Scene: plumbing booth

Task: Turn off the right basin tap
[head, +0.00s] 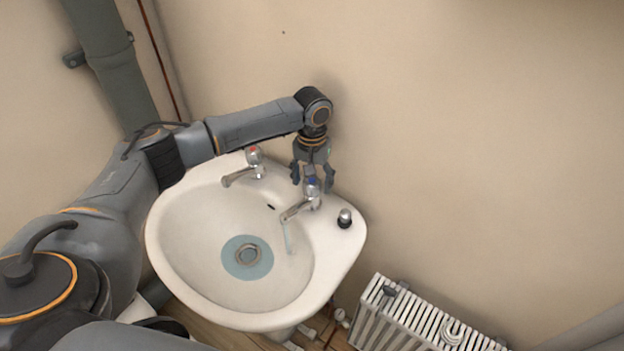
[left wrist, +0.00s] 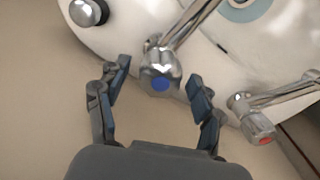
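The right basin tap (head: 312,190) is chrome with a blue mark on its head and stands on the back rim of the white basin (head: 175,225). A thin stream of water runs from its spout. In the left wrist view the same right tap (left wrist: 161,72) lies between the fingertips, at their far end. My left gripper (head: 312,178) is above and behind this tap, pointing down, with its fingers spread to either side. It also shows open in the left wrist view (left wrist: 160,85), with a gap between each finger and the tap head. My right gripper is not in view.
The left tap (head: 253,160), with a red mark, stands on the rim to the left. A small dark and chrome knob (head: 345,217) is on the rim at the right. Some water lies around the drain (head: 248,255). The wall is close behind; a radiator (head: 420,322) is at lower right.

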